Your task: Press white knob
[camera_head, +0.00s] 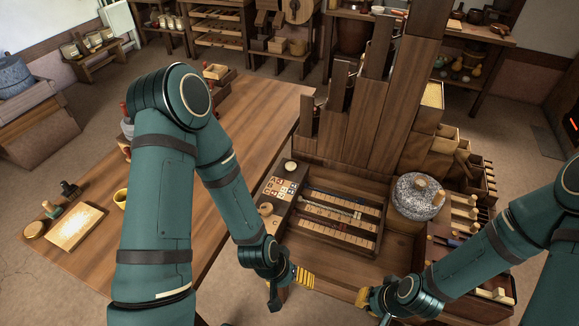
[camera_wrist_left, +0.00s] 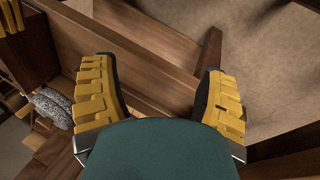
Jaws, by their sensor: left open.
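A small round white knob (camera_head: 290,166) sits at the far end of a side panel (camera_head: 283,190) with lettered tiles, left of the wooden tray unit. My left gripper (camera_head: 290,284) is in front of that panel, nearer to me and well apart from the knob. In the left wrist view my left gripper (camera_wrist_left: 158,70) shows two yellow-padded fingers spread wide with nothing between them. The knob is not visible in that view. My right gripper (camera_head: 364,298) is at the front of the unit; its fingers are too small and overlapped to tell how they stand.
A tan ring-shaped knob (camera_head: 266,209) lies nearer on the same panel. The tray unit (camera_head: 333,215) holds several slatted rows. A grey stone quern (camera_head: 417,197) stands right of it, with tall wooden boards (camera_head: 375,115) behind. A long table (camera_head: 262,120) is on the left.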

